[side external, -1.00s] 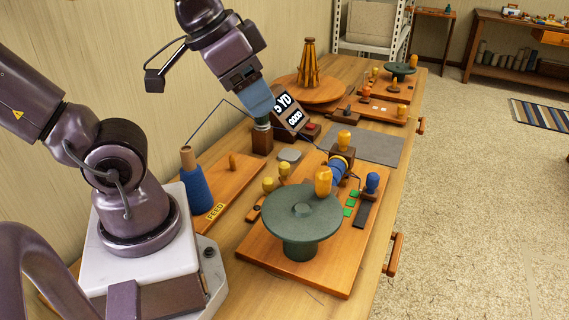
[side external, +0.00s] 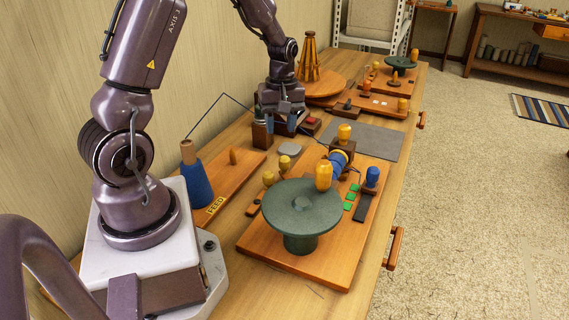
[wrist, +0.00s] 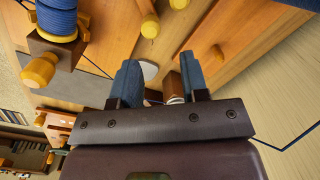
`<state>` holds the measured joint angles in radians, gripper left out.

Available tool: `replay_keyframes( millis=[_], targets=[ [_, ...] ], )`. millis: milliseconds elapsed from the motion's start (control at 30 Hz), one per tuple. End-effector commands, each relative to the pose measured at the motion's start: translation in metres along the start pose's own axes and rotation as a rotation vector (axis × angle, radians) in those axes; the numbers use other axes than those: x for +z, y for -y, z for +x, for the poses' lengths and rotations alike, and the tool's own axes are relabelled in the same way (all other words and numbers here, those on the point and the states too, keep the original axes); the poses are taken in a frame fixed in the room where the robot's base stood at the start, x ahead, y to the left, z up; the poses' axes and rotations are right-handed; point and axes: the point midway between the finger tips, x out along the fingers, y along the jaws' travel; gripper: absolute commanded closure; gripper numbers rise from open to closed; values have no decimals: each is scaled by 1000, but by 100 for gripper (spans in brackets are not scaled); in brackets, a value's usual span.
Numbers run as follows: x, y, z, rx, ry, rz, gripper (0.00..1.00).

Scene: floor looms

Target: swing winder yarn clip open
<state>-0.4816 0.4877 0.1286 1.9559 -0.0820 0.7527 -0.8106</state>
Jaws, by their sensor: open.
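The winder is a wooden board (side external: 262,240) carrying a green round wheel (side external: 318,208) with a yellow knob (side external: 323,175) and a spool of blue yarn (side external: 338,164). The blue yarn also shows at the upper left of the wrist view (wrist: 57,18). I cannot make out the yarn clip for certain. My gripper (side external: 290,126) is low over the bench behind the winder, beside a small brown post (side external: 262,134). In the wrist view my gripper (wrist: 160,82) has its two blue fingers apart. A brown post with a pale ring (wrist: 174,88) shows between or beyond them.
A feed board (side external: 232,178) with a blue yarn cone (side external: 197,182) lies left of the winder. A round wooden stand with a slatted cone (side external: 309,62) is farther back. My gripper hides the counter display.

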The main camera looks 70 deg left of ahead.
Motion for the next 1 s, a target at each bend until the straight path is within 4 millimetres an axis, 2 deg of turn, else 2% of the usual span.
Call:
replay_keyframes(
  millis=[67, 167, 367, 800, 1000],
  targets=[
    [-6, -9, -6, 32, -21, -87, 59],
    [-7, -11, -7, 43, -25, -162, 59],
    [-7, -11, 7, 40, -23, -195, 59],
    [-9, -14, 93, 39, -22, -191, 59],
    [-10, -16, 116, 42, -24, -190, 59]
  ],
)
